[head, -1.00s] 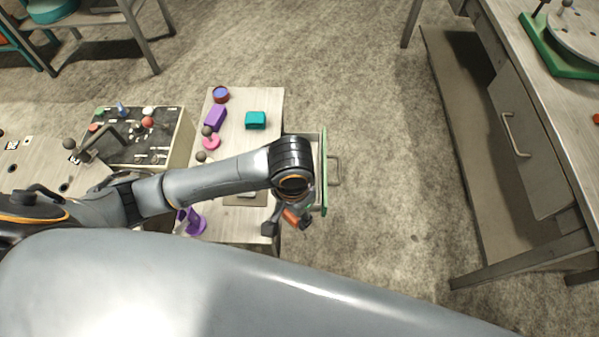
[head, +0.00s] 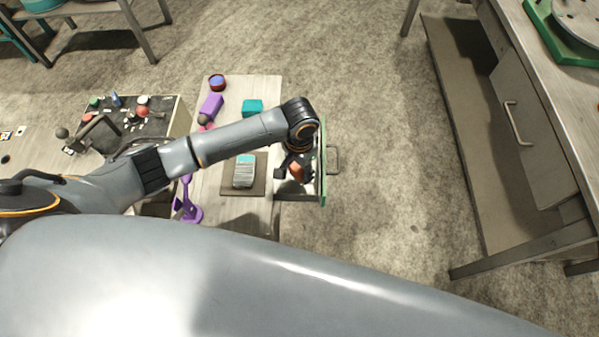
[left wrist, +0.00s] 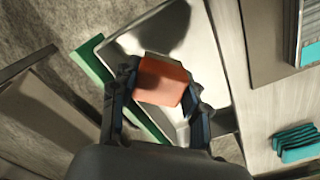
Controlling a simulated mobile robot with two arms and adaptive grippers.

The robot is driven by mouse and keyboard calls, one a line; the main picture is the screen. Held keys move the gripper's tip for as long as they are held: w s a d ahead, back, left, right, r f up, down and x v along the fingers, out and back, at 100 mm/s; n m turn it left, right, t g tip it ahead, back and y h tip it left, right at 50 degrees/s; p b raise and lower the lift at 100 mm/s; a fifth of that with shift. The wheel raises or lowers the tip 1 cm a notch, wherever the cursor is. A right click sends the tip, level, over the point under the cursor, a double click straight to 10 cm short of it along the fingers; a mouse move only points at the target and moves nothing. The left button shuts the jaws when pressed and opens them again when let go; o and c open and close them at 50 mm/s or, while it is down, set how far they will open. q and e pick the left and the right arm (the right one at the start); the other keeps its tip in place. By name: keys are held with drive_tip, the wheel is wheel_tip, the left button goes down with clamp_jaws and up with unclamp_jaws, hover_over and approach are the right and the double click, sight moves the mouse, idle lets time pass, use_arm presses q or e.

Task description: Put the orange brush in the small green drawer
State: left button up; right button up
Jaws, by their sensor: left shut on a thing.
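My left gripper (head: 292,172) is shut on the orange brush (head: 297,172), seen partly behind the fingers in the head view. In the left wrist view the orange block of the brush (left wrist: 162,82) sits between the two fingers of the gripper (left wrist: 160,92). The drawer with the green front (head: 323,185) is pulled out from the right side of the small table. The brush is over the open drawer; its height above the floor of the drawer is hard to tell. The drawer's shiny inside (left wrist: 165,32) and green edge (left wrist: 90,62) show in the left wrist view.
On the table (head: 262,90), a dark mat (head: 257,187) bears a grey and teal item (head: 243,172). A teal block (head: 252,107), purple block (head: 211,105) and purple stand (head: 187,205) are nearby. Open floor (head: 380,160) lies right of the drawer.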

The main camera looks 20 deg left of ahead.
sight(299, 174)
use_arm(q)
drive_tip(key=shift+w+f, duration=0.15)
drive_tip(key=shift+f, duration=0.75)
drive_tip(key=shift+w+f, duration=0.1)
drive_tip(key=shift+f, duration=0.8)
drive_tip(key=shift+f, duration=0.15)
drive_tip(key=o, duration=1)
drive_tip(key=shift+a, duration=0.1)
wheel_tip(299, 174, up, 12)
drive_tip(key=shift+r, duration=0.2)
